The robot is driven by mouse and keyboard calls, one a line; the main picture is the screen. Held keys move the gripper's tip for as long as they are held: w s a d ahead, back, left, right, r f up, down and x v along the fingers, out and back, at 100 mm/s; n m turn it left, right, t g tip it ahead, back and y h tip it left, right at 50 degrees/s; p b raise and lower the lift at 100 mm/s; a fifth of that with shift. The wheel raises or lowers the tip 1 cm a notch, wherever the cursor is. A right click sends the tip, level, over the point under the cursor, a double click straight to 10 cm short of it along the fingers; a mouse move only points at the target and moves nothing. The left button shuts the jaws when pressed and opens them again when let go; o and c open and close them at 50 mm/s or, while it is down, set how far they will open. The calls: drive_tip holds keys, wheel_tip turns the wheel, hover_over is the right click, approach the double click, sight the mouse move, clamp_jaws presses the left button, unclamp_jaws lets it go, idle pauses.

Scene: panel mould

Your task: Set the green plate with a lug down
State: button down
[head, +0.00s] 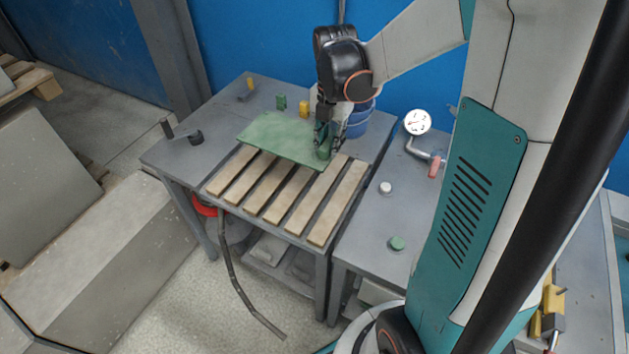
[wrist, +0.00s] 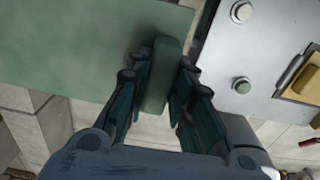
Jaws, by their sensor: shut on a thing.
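The green plate (head: 275,136) lies level at the back of the wooden slats, its near edge over their far ends. I cannot tell whether it touches them. My gripper (head: 325,143) is at the plate's right end, pointing down, shut on its upright lug. In the wrist view the lug (wrist: 162,75) stands between the two fingers (wrist: 160,88), and the plate (wrist: 80,45) spreads to the upper left. The fingers hide part of the lug in the head view.
Pale wooden slats (head: 292,201) cover the front of the grey table (head: 170,155). Small green and yellow blocks (head: 281,102) and a blue round container (head: 358,118) stand behind. A gauge (head: 418,122) on a pipe and a green knob (head: 397,243) are on the bench at right.

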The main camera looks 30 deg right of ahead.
wheel_tip(320, 180, down, 16)
drive_tip(key=b, duration=0.5)
drive_tip(key=shift+f, duration=0.25)
drive_tip(key=shift+r, duration=0.1)
drive_tip(key=c, duration=1.4)
unclamp_jaws()
wheel_tip(320, 180, up, 12)
drive_tip(key=p, duration=0.4)
